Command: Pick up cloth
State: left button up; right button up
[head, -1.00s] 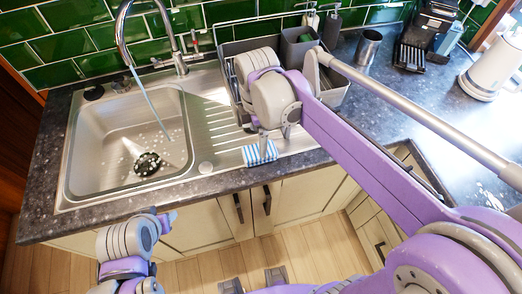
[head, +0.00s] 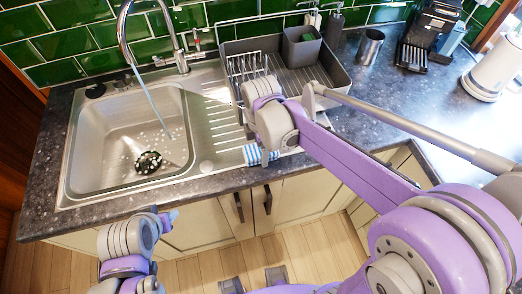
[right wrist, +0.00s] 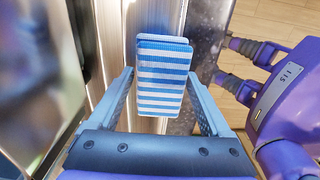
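The cloth (head: 253,154) is blue-and-white striped and folded. It lies at the front edge of the steel draining board, partly hidden by my right arm in the head view. In the right wrist view the cloth (right wrist: 162,80) fills the space between the two fingers. My right gripper (right wrist: 160,76) is open, with one finger on each side of the cloth and small gaps at the sides. In the head view the right gripper is mostly hidden by its own wrist. My left gripper (head: 164,220) is low at the left, in front of the cupboards, and its fingers are unclear.
A steel sink (head: 120,140) with running water and a dark spotted round item (head: 148,162) is at the left. A grey dish rack (head: 335,75) stands behind my right wrist. A metal cup (head: 370,47) and a white kettle (head: 490,75) stand at the right.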

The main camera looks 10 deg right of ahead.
jog(key=c, duration=1)
notch_tip(320, 180, up, 10)
jog(key=shift+p, duration=0.3)
jog(key=o, duration=0.7)
jog(key=c, duration=0.5)
